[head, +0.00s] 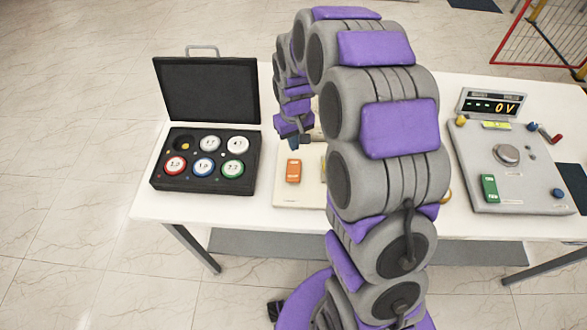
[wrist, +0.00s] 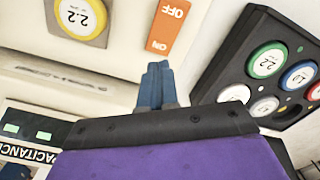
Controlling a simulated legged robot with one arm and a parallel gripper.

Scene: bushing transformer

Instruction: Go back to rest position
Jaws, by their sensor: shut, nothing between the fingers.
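My gripper (head: 293,141) hangs at the end of my curled purple and grey arm, above the middle of the table. In the wrist view, its blue-grey fingers (wrist: 155,86) are together with nothing between them. They point toward the orange ON/OFF switch (wrist: 168,25) on the cream panel. The switch also shows in the head view (head: 293,171), just below the gripper. The fingers look apart from the switch, but the exact gap is hard to tell. My arm hides much of the panel in the head view.
A black open case (head: 205,188) with several coloured round caps and one empty-looking slot stands left. The white table (head: 150,208) has bare front-left space.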

